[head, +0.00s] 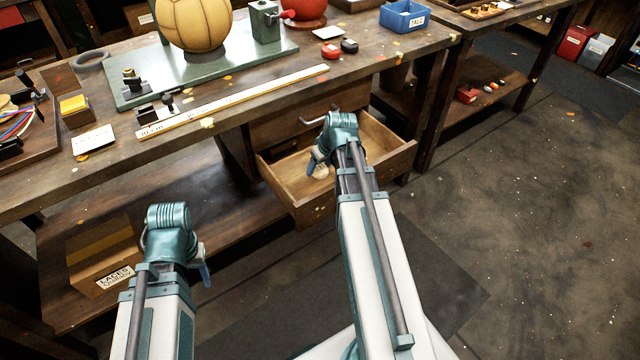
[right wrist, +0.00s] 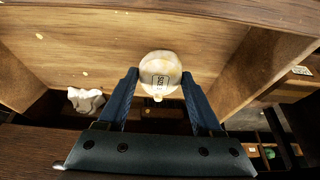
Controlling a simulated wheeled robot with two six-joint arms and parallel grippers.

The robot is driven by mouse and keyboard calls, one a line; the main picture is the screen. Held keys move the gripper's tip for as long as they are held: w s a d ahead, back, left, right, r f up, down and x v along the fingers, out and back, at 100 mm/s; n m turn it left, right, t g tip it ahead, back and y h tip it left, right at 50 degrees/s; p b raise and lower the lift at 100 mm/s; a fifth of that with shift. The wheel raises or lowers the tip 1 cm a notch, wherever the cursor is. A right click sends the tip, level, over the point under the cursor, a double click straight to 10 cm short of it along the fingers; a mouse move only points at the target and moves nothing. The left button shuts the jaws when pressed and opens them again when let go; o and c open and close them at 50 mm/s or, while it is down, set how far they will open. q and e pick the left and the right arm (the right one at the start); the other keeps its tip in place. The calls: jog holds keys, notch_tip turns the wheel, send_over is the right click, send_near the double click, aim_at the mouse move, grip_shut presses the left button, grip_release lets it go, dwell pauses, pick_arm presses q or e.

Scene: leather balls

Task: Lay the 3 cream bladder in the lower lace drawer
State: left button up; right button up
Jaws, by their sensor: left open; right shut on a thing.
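My right gripper (head: 317,164) reaches down into the open lower lace drawer (head: 362,187). In the right wrist view, its two blue fingers (right wrist: 160,92) are shut on a round cream bladder (right wrist: 161,72) with a dark printed size label and a small neck. In the head view, a cream shape (head: 320,172) shows at the fingertips, partly hidden by my arm. A white, crumpled thing (right wrist: 86,99) lies to the left in the right wrist view; I cannot tell if it is another bladder. My left gripper (head: 205,272) is open, low in front of the bench, away from the drawer.
The workbench (head: 230,135) carries a yellow ball (head: 195,22), a ruler (head: 235,101) and a blue talc tray (head: 403,17). A closed drawer (head: 290,127) sits above the open one. A laces carton (head: 100,250) stands on the lower shelf. The floor at right is clear.

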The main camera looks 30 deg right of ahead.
aim_at(320, 176)
jog(key=shift+f+b, duration=2)
jog(key=shift+f, duration=0.45)
jog(key=shift+f, duration=0.1)
jog(key=shift+f, duration=0.15)
jog(key=o, duration=1.4)
jog(key=shift+r, duration=0.25)
jog(key=shift+s+r+p, duration=0.2)
jog(key=shift+r+p, duration=0.35)
jog(key=shift+p, duration=0.05)
jog(key=p+v, duration=1)
jog(key=shift+r, duration=0.4)
